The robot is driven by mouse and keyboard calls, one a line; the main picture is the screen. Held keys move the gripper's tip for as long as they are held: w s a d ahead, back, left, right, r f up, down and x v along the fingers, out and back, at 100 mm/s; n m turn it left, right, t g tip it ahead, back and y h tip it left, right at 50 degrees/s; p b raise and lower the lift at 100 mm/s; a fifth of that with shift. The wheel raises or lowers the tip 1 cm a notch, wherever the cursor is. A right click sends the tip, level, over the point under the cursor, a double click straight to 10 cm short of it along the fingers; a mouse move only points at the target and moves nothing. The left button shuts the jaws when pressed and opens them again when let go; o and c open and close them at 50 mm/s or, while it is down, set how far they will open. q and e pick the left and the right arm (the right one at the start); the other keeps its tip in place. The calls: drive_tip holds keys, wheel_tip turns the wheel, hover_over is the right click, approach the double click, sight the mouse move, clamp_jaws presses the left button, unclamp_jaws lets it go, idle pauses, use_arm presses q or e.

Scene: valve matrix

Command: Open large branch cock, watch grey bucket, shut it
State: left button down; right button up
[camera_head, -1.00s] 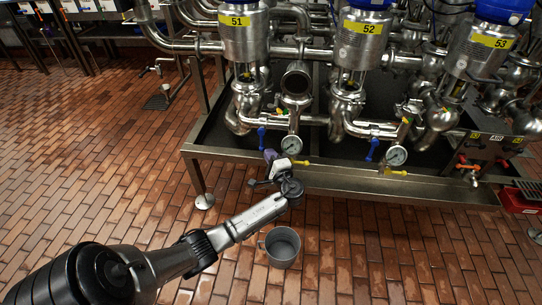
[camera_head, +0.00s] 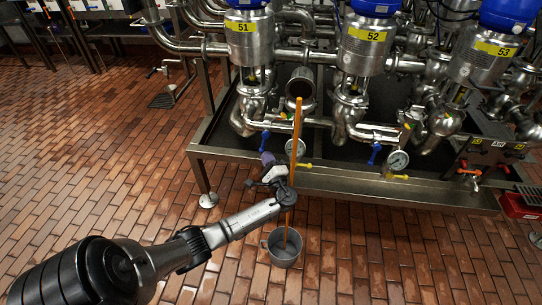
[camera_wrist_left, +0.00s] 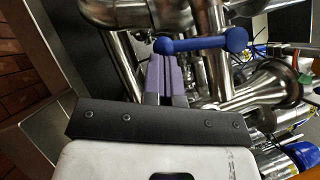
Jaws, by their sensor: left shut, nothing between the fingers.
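The grey bucket (camera_head: 285,258) stands on the floor in front of the frame. An orange stream (camera_head: 298,130) runs from just below the large open pipe mouth (camera_head: 300,80) down into it. The bucket's liquid level is too small to tell. A blue lever handle (camera_head: 265,139) hangs on the pipework left of the stream. In the left wrist view the blue handle (camera_wrist_left: 200,44) lies across, just beyond my purple fingertips. My left gripper (camera_head: 267,159) is shut with nothing in it, just below the handle; it also shows in the wrist view (camera_wrist_left: 165,72). Whether they touch I cannot tell.
Another blue lever (camera_head: 374,153) and a pressure gauge (camera_head: 398,160) are to the right. Yellow handles (camera_head: 304,165) stick out by the tray's front rim (camera_head: 340,184). A red box (camera_head: 520,205) stands at far right.

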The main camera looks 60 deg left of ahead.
use_arm(q)
drive_tip(key=s+a+m+t+p, duration=0.1)
drive_tip(key=m, duration=0.1)
drive_tip(key=s+a+m+t+y+p, duration=0.1)
drive_tip(key=m+t, duration=0.1)
drive_tip(key=m, duration=0.1)
drive_tip(key=s+m+t+p, duration=0.1)
drive_tip(key=m, duration=0.1)
drive_tip(key=shift+s+a+r+m+y, duration=0.2)
drive_tip(key=shift+a+r+m+y, duration=0.1)
drive_tip(key=shift+a+r, duration=0.1)
idle(0.3)
